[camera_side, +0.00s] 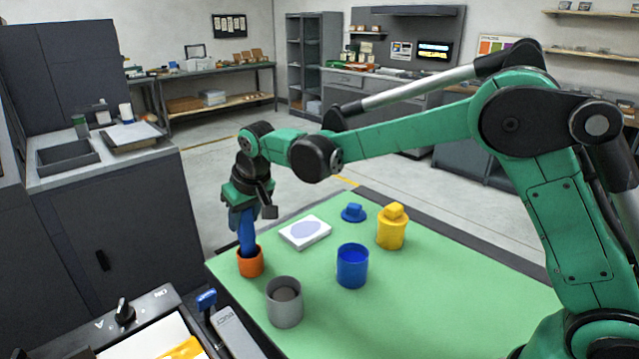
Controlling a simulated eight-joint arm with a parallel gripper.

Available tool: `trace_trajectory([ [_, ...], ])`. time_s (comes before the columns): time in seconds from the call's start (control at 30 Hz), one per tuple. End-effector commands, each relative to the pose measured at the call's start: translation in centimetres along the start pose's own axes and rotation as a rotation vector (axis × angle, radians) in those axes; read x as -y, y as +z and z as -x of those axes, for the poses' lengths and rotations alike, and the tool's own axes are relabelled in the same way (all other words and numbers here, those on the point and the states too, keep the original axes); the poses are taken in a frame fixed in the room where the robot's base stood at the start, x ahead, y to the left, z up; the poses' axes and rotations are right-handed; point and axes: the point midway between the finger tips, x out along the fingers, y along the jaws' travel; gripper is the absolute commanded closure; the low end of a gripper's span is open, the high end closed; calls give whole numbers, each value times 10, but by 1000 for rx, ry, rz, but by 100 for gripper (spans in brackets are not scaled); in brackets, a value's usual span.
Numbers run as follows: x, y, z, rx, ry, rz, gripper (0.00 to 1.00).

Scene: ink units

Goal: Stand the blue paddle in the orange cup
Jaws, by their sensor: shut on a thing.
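The blue paddle (247,240) is upright, with a slight tilt, and its lower end is inside the mouth of the orange cup (251,264). Whether it touches the cup's bottom is hidden by the cup wall. My gripper (243,208) is above the orange cup, pointing down and shut on the upper part of the paddle. The orange cup stands upright at the left edge of the green table top (440,285).
A grey cup (285,310), an open blue pot (352,272) and a yellow pot (391,235) with its lid on stand nearby. A blue lid (353,213) and a white tile (305,232) lie behind. The right of the table is clear.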

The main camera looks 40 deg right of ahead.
Motion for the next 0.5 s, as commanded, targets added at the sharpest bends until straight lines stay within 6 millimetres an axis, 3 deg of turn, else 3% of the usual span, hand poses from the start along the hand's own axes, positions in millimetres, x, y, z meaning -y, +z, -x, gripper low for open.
trace_trajectory([
  [0.03, 0, 0, 0, 0, 0, 0, 55],
  [0.13, 0, 0, 0, 0, 0, 0, 27],
  [0.5, 0, 0, 5, 0, 0, 0, 27],
])
